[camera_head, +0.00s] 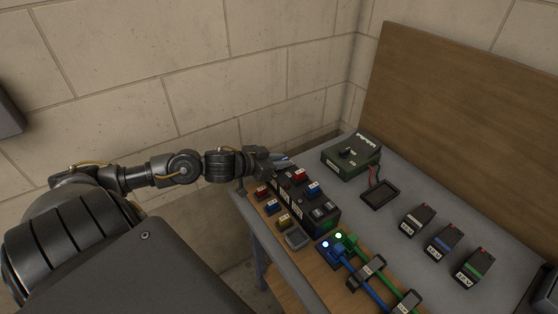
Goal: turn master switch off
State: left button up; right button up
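A dark green box (350,156) with a black knob or lever on its top and a white label on its back edge stands at the back of the grey table; it may be the master switch, but its lettering is too small to read. My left gripper (284,160) reaches in from the left, at the back left edge of the table, left of the green box and apart from it. It is close to the back end of a black block (312,206) with red and blue tops. Its fingers are small and dark, so their opening is unclear. My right gripper is out of view.
A black tray (380,194) is wired to the green box. Small red, blue and yellow modules (272,207) line the table's left edge. Blue and green tubes (372,290) with lit ends lie in front. Several black labelled packs (443,242) stand right. A brown board (460,110) rises behind.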

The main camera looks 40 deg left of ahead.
pick_arm(q)
grip_shut()
